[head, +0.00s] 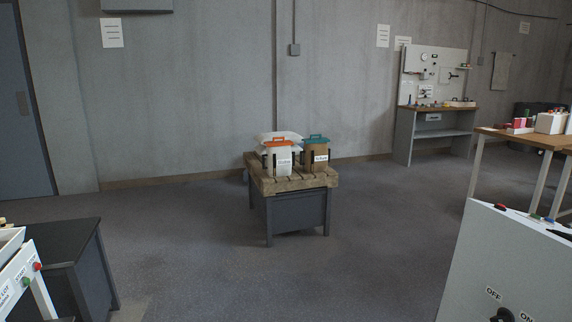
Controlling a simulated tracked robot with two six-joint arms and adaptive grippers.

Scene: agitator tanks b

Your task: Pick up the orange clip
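The orange clip (276,142) sits across the top of a white bag (279,162) with a printed label. The bag stands upright on a wooden pallet-like top (292,184) over a dark grey stand, in the middle of the head view and some way off across the floor. A similar teal clip (316,138) sits on a brown bag (315,157) just to the right. Neither of my grippers shows in the head view.
More white bags (281,136) are behind. A dark table (62,244) stands at the near left, and a grey cabinet (510,262) with an OFF/ON knob at the near right. The floor (200,240) between them is clear. A workbench (436,109) stands at the back right.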

